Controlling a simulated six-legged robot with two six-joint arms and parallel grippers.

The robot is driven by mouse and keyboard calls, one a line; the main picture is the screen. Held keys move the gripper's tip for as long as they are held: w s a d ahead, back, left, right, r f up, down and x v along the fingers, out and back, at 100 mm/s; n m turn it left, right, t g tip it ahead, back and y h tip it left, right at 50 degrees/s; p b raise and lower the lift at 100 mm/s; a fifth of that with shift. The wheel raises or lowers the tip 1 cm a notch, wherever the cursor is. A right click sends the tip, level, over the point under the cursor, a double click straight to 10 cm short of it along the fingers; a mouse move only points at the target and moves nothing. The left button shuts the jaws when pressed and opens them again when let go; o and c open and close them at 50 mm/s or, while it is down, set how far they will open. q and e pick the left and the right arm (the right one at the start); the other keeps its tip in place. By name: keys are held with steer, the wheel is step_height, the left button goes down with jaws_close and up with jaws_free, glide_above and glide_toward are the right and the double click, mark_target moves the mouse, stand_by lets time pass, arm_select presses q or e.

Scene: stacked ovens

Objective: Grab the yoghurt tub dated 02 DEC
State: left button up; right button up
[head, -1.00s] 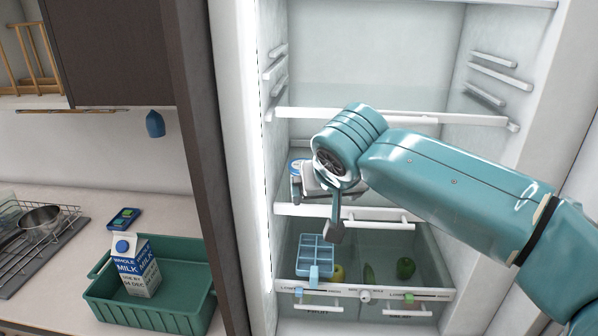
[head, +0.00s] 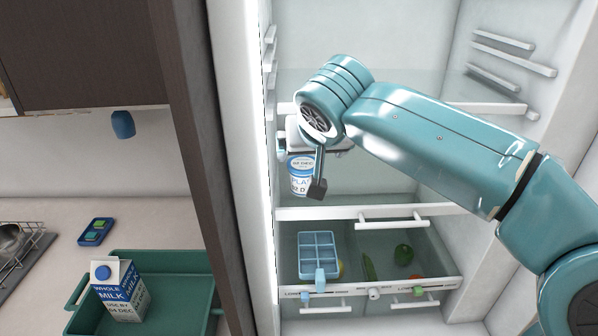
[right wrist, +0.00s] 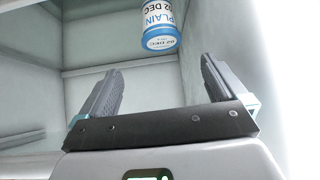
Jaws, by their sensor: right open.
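The yoghurt tub (head: 301,178) is white and blue with a blue-rimmed lid, and "02 DEC" shows on it. It stands upright on the middle fridge shelf, at the left. In the right wrist view the tub (right wrist: 158,25) appears upside down, cut by the top edge, reading "PLAIN" and "02 DEC". My right gripper (right wrist: 161,68) is open and empty, with the tub beyond its fingertips, roughly between their lines. In the head view one finger of my right gripper (head: 300,170) hangs in front of the tub's lower right side. My left gripper is out of view.
The shelf's front edge (head: 340,212) runs below the tub and the fridge's left wall (head: 244,190) is close beside it. Below, a blue ice tray (head: 318,252) and drawers with vegetables. A milk carton (head: 123,291) stands in a green crate (head: 190,268) at left.

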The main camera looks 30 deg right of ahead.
mark_target(303, 164)
steer(key=p+x, duration=0.3)
steer(key=x, duration=0.9)
steer(key=shift+f+p, duration=0.2)
steer(key=shift+p, duration=0.15)
steer(key=shift+w+d+f, duration=0.15)
steer(key=shift+w+f, duration=0.05)
steer(key=shift+w, duration=0.1)
steer(key=shift+a+r, duration=0.1)
steer(key=shift+a, duration=0.15)
steer(key=c, duration=0.4)
steer(key=shift+s, duration=0.1)
steer(key=c, duration=0.6)
steer(key=shift+d, duration=0.2)
steer(key=shift+a, duration=0.1)
